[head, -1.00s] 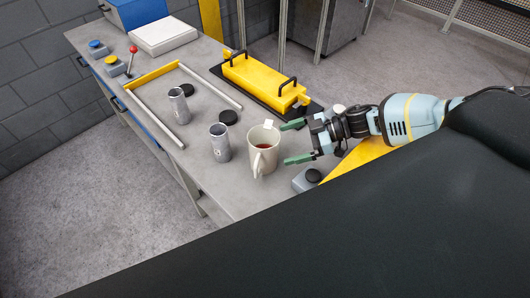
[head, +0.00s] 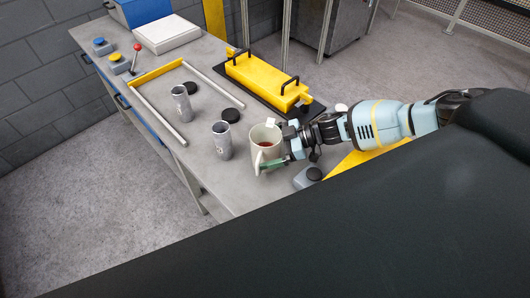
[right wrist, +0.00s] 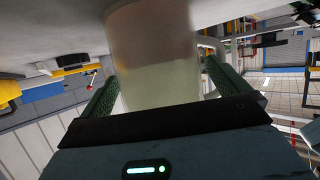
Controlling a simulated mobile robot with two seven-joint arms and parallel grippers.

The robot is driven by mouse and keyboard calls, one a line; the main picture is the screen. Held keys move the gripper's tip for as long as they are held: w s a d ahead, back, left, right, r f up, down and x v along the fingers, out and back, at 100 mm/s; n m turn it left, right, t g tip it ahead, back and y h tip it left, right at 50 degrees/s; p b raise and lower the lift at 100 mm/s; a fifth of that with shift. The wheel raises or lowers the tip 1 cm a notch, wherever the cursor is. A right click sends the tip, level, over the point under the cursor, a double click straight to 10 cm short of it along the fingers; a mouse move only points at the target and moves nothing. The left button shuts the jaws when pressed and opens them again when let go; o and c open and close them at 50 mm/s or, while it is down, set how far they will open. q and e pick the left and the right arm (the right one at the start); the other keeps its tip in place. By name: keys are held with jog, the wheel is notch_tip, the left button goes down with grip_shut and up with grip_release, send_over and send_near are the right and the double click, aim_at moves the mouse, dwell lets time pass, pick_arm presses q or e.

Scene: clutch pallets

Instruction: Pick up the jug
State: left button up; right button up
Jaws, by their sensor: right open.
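The jug (head: 261,151) is cream-coloured, with reddish liquid inside and a handle at its near side. It stands upright on the grey bench. My right gripper (head: 277,151) is at the jug, coming from the right. One green finger lies along the jug's near side by the handle; the other is mostly hidden behind the jug. In the right wrist view the jug (right wrist: 150,40) fills the space between the two spread green fingers of my right gripper (right wrist: 163,88). I cannot tell whether either finger touches it. My left gripper is not in view.
Two grey metal cups (head: 222,140) (head: 182,103) stand left of the jug, with black discs (head: 230,115) close by. A yellow block with black handles (head: 262,78) lies behind. A grey box with a black button (head: 308,177) sits near my right gripper.

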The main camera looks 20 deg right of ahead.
jog(key=shift+c, duration=0.3)
jog(key=c, duration=1.1)
jog(key=shift+c, duration=0.2)
jog(key=shift+r, duration=0.2)
notch_tip(320, 180, up, 10)
jog(key=shift+f, duration=0.2)
